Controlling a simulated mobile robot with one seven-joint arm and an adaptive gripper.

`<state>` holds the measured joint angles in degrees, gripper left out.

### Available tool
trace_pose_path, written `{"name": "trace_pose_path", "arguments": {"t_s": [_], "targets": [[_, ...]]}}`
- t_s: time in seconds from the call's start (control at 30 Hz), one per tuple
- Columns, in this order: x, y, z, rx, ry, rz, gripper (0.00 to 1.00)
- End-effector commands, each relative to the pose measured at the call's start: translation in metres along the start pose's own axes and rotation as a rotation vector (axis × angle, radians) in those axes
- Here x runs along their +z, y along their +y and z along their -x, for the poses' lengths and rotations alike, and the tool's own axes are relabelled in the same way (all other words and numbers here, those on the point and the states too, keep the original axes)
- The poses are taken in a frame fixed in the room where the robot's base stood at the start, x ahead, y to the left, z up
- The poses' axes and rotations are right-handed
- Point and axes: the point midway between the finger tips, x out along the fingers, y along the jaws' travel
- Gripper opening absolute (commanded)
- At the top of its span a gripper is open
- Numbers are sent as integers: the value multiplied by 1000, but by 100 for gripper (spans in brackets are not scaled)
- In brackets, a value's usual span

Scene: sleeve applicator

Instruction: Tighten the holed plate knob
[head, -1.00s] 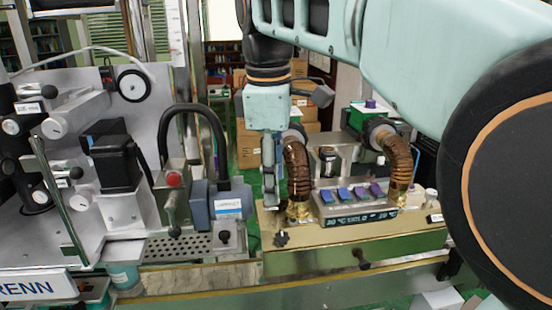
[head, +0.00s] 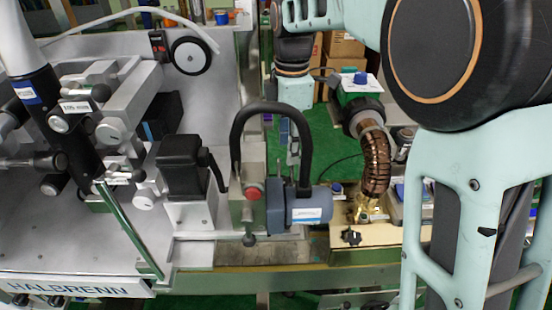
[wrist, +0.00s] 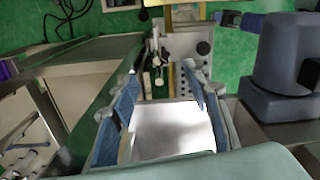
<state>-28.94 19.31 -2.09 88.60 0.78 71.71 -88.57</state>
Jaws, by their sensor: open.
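In the wrist view a grey plate with holes (wrist: 175,46) lies ahead of my gripper (wrist: 158,88). A round black knob (wrist: 203,48) sits at its right side; I take it for the holed plate knob. My gripper is open, its two blue-padded fingers apart with nothing between them. The knob is beyond the fingertips, nearer the right finger, and not touched. In the head view my gripper (head: 291,150) hangs down behind the blue-grey motor, partly hidden by it and the black hose. I cannot make out the holed plate there.
The motor (head: 305,207) and the curved black hose (head: 272,108) stand close to my gripper. A ribbed brown hose (head: 376,165) rises at the right. A black star knob (head: 350,237) is on the beige block. Green floor shows behind.

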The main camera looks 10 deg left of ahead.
Motion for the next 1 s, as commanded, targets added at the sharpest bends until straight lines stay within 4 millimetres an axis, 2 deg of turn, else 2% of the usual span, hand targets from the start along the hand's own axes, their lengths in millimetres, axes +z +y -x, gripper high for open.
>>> {"name": "trace_pose_path", "arguments": {"t_s": [0.27,0.7,0.83,1.0], "targets": [[0,0,-20,-10,-1,14,44],[0,-1,-97,-11,-1,14,44],[0,-1,-108,-9,-1,13,44],[0,0,-113,-6,-1,13,44]]}}
